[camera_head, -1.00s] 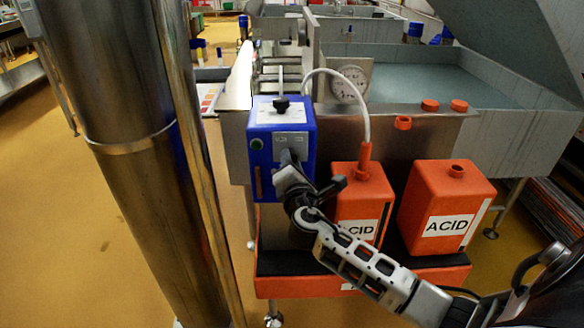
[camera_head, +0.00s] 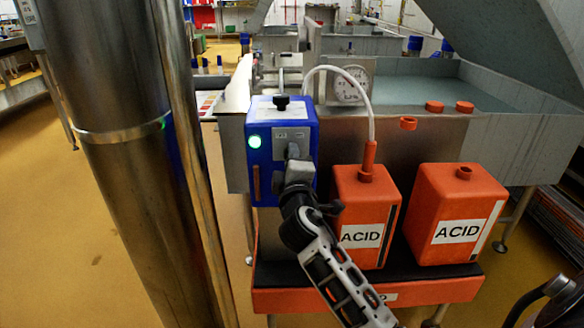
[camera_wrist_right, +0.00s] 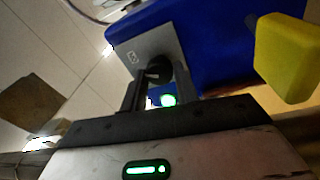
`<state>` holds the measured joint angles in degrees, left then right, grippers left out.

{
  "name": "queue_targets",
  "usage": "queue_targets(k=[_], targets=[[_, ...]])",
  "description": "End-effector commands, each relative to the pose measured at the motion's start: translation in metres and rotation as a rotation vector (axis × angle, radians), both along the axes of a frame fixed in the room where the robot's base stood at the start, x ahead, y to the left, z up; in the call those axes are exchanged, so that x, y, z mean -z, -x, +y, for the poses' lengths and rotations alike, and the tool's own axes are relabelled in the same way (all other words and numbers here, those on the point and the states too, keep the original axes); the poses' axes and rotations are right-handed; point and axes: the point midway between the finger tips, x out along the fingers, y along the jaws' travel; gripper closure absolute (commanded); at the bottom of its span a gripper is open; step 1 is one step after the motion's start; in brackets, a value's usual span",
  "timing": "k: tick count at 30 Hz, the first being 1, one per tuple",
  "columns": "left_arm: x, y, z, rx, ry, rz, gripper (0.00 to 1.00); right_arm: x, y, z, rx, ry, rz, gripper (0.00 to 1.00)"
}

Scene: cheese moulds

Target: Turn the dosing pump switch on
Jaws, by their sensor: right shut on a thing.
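The dosing pump is a blue box (camera_head: 282,180) with a black knob on top, left of the acid containers. Its round green lamp (camera_head: 255,141) is lit on the front. The switch sits on a grey plate (camera_head: 290,134); my right gripper (camera_head: 294,163) is at it and hides most of it. In the right wrist view the gripper (camera_wrist_right: 158,82) is shut on the dark switch knob (camera_wrist_right: 157,70), with a finger on either side. My left gripper is not in view.
Two orange ACID containers (camera_head: 456,208) stand to the right on a dark-topped orange base (camera_head: 360,299). A white hose (camera_head: 362,88) rises from the nearer one. A steel column (camera_head: 120,160) stands at left. A yellow block (camera_wrist_right: 287,55) shows at right in the wrist view.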

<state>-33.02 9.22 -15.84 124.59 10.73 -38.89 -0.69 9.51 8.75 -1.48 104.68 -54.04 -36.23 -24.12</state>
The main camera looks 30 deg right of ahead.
Motion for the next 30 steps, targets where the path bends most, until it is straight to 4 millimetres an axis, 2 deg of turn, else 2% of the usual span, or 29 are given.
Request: queue_targets(k=[5, 22, 23, 24, 25, 30], targets=[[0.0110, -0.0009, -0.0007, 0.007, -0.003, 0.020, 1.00, 0.0017, 0.0001, 0.0003, 0.000, -0.054, -0.031, 0.93], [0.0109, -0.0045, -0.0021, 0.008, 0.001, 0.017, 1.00, 0.0006, 0.0000, 0.0006, 0.000, -0.080, -0.046, 0.93], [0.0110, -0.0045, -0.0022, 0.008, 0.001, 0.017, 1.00, 0.0006, -0.0001, 0.0007, -0.001, -0.080, -0.046, 0.64], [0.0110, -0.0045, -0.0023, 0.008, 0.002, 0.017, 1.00, 0.0006, 0.0000, 0.0006, -0.001, -0.080, -0.046, 0.53], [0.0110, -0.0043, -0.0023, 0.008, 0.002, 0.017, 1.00, 0.0006, 0.0000, 0.0006, -0.001, -0.080, -0.046, 0.48], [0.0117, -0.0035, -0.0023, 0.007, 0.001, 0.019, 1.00, 0.0004, -0.0001, 0.0005, 0.000, -0.079, -0.046, 0.48]])
